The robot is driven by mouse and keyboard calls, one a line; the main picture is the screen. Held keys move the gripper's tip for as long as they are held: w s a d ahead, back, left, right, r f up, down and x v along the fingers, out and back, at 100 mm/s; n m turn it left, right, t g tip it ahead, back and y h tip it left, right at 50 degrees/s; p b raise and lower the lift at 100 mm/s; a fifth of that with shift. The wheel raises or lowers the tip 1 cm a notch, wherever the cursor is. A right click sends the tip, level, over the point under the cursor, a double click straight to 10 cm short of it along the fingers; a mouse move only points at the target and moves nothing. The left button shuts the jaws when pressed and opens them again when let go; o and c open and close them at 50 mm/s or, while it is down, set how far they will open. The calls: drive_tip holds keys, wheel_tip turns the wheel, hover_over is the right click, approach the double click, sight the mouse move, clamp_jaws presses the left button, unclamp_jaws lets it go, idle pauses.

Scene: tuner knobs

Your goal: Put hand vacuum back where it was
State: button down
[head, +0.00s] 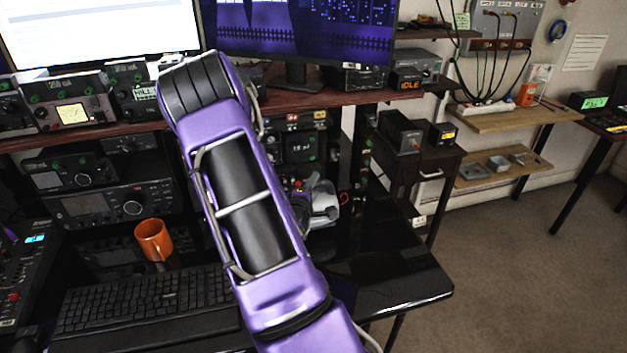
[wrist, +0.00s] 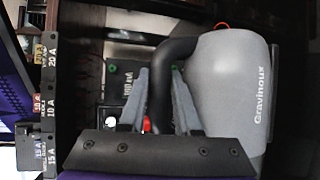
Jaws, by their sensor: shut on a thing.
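The hand vacuum (wrist: 228,100) has a grey body with "Gravinoux" on it and a black curved handle (wrist: 180,48). It fills the right part of the wrist view. My gripper (wrist: 160,72) is shut on the handle, with one finger on each side of it. A red spot shows on the handle low between the fingers. In the head view the vacuum (head: 324,207) shows only in part, as a pale shape to the right of my purple arm, above the black desk. My arm hides the rest of it. I cannot tell whether it touches the desk.
An orange mug (head: 154,240) and a black keyboard (head: 145,303) are left of my arm. Radio sets (head: 105,205) and a wooden shelf (head: 325,98) with monitors stand behind. The black desk (head: 400,278) is bare at its right end. Open floor lies right.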

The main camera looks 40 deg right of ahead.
drive_tip(key=shift+f, duration=1.25)
drive_tip(key=c, duration=0.6)
unclamp_jaws()
drive_tip(key=shift+f, duration=0.15)
drive_tip(key=shift+s+a, duration=0.15)
drive_tip(key=shift+a, duration=0.2)
drive_tip(key=v, duration=1.1)
drive_tip(key=shift+s+a, duration=0.1)
drive_tip(key=shift+r, duration=0.2)
